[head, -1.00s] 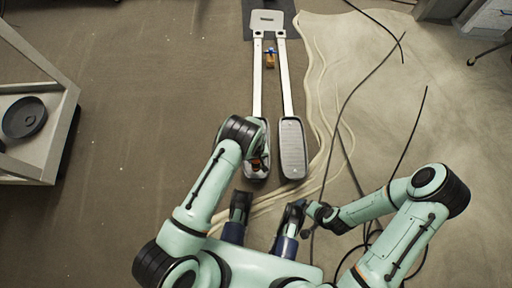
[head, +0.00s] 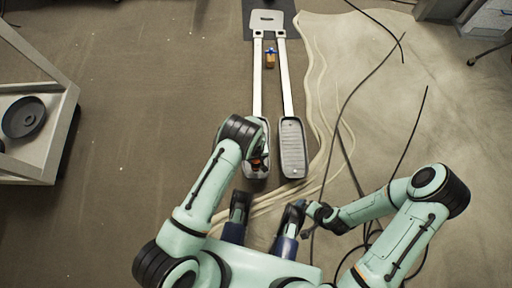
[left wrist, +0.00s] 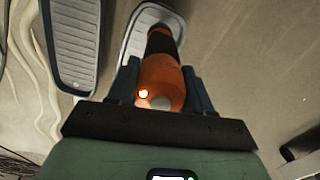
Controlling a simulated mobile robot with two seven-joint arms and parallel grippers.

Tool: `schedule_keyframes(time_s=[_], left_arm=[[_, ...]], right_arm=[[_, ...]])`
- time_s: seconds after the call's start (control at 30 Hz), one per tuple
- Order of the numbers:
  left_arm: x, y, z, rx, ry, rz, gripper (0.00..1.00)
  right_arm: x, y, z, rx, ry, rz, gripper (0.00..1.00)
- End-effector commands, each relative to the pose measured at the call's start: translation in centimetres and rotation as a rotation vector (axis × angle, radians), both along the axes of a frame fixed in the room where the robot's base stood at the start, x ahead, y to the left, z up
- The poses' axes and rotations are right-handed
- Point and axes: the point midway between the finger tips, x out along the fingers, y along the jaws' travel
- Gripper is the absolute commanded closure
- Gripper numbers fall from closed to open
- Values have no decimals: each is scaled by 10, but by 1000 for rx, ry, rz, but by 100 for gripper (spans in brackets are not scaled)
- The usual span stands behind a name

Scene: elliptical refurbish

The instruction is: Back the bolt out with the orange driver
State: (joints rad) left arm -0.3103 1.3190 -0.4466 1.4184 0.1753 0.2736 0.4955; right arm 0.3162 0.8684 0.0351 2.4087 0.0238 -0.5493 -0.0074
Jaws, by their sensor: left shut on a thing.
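The orange driver (left wrist: 160,75) is in my left gripper (left wrist: 160,85), between its two fingers in the left wrist view. Its black front end points away over the left pedal. In the head view my left gripper (head: 257,163) is over the near end of the left pedal (head: 262,132), and only a little orange shows under my wrist. The pedal also shows in the left wrist view (left wrist: 132,37). The bolt is not visible; the driver and my arm cover that area. My right gripper (head: 308,225) is low at the front, by my body, and its fingers are too small to judge.
The right pedal (head: 293,148) lies beside the left one. White rails run back to a grey bracket (head: 266,22). A small orange and blue item (head: 270,58) sits between the rails. Black cables (head: 375,70) cross the floor at right. A white frame (head: 62,110) stands at left.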

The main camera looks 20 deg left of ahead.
Motion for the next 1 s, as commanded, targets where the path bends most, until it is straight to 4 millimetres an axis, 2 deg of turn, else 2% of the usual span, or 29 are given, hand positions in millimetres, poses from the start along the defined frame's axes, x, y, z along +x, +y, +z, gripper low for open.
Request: schedule_keyframes(time_s=[0.17, 1.0], left_arm=[[-1, 0, 2, 0, 3, 0, 100], [0, 0, 39, 0, 0, 0, 100]], right_arm=[[0, 0, 2, 0, 0, 0, 0], [0, 0, 25, 0, -9, 0, 0]])
